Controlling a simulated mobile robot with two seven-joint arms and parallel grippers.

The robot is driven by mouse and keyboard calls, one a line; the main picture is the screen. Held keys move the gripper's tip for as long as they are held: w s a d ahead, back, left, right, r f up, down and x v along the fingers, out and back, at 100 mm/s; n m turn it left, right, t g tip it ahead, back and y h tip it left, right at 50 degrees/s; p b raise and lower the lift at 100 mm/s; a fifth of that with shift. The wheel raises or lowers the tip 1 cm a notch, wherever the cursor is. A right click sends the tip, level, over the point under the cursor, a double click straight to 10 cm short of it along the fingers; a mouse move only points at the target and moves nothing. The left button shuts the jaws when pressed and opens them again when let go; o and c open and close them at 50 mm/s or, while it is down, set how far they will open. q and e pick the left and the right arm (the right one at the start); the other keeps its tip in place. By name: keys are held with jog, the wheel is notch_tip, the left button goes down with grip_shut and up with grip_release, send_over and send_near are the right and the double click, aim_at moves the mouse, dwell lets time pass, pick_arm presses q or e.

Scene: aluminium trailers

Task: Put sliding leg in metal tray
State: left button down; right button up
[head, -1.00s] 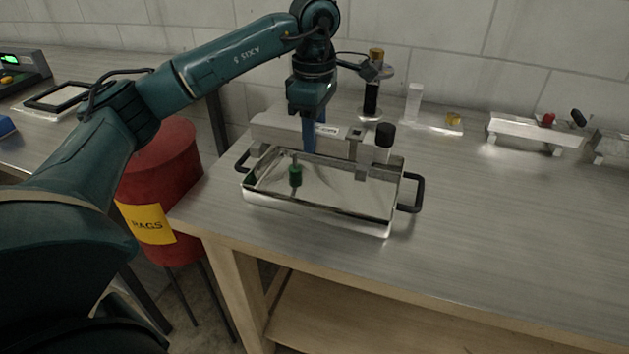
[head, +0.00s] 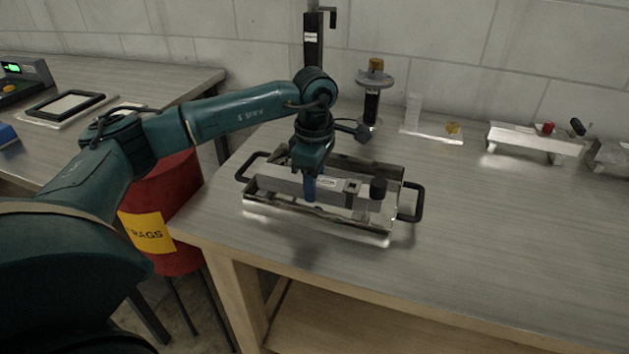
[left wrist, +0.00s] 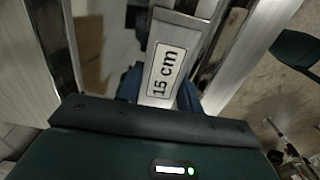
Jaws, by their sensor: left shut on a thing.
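The sliding leg (head: 335,187) is a long grey aluminium bar with a black knob (head: 378,188) near its right end. My left gripper (head: 309,189) has blue fingers and is shut around the bar's middle. In the left wrist view the bar carries a "15 cm" label (left wrist: 166,72) between the fingers. The metal tray (head: 325,223) is a shiny rectangular pan with black side handles. The leg lies lengthwise over or within the tray's opening, low between its walls; I cannot tell whether it touches the floor. My right gripper is not in view.
Behind the tray stand a black post with a round grey disc (head: 375,80) and a clear plate with a yellow piece (head: 452,128). A metal fixture with a red knob (head: 548,128) is farther right. The red rags bin (head: 180,200) is left of the bench. The bench's front right is clear.

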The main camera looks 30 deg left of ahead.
pick_arm(q)
jog(key=shift+f, duration=0.15)
jog(key=c, duration=0.9)
grip_release()
notch_tip(320, 180, up, 12)
jog(key=shift+r, duration=0.2)
jog(key=shift+f, duration=0.1)
